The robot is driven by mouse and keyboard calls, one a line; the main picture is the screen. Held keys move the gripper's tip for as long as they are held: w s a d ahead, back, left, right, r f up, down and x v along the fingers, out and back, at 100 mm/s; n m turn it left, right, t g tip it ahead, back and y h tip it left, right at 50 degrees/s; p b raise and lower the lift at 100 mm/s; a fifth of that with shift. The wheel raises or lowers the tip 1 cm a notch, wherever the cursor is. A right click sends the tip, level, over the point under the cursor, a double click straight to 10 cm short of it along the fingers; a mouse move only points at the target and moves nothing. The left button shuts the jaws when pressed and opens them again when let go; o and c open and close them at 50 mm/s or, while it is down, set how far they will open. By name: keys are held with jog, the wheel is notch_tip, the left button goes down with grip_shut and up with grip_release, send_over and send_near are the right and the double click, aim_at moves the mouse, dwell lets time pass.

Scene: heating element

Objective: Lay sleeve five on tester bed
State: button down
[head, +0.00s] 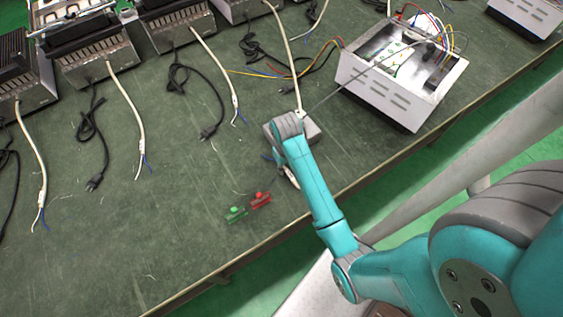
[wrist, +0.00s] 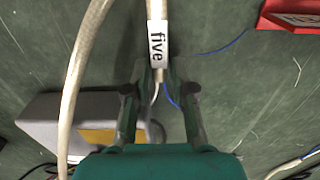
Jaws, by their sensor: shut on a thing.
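Sleeve five (wrist: 157,42) is a white sleeve with the black word "five", around a pale cable. My gripper (wrist: 157,75) is shut on it, with the sleeve showing at and just beyond the fingertips. Thin blue and white wire ends hang out below the sleeve between the fingers. A grey box with a yellow plate (wrist: 98,136), possibly the tester bed, lies left of the fingers in the wrist view. The grey box also shows in the head view (head: 312,131), partly behind my arm. In the head view the arm mostly hides my gripper (head: 286,178) and the sleeve.
A red clip (head: 260,200) and a green clip (head: 236,213) lie on the green bench near its front edge. An open metal box (head: 395,95) with wires stands at the right. Several heater units with loose cables line the back left. The bench's left front is mostly clear.

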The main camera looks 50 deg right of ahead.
jog(key=shift+f, duration=0.3)
jog(key=shift+f, duration=0.15)
jog(key=c, duration=1)
grip_release()
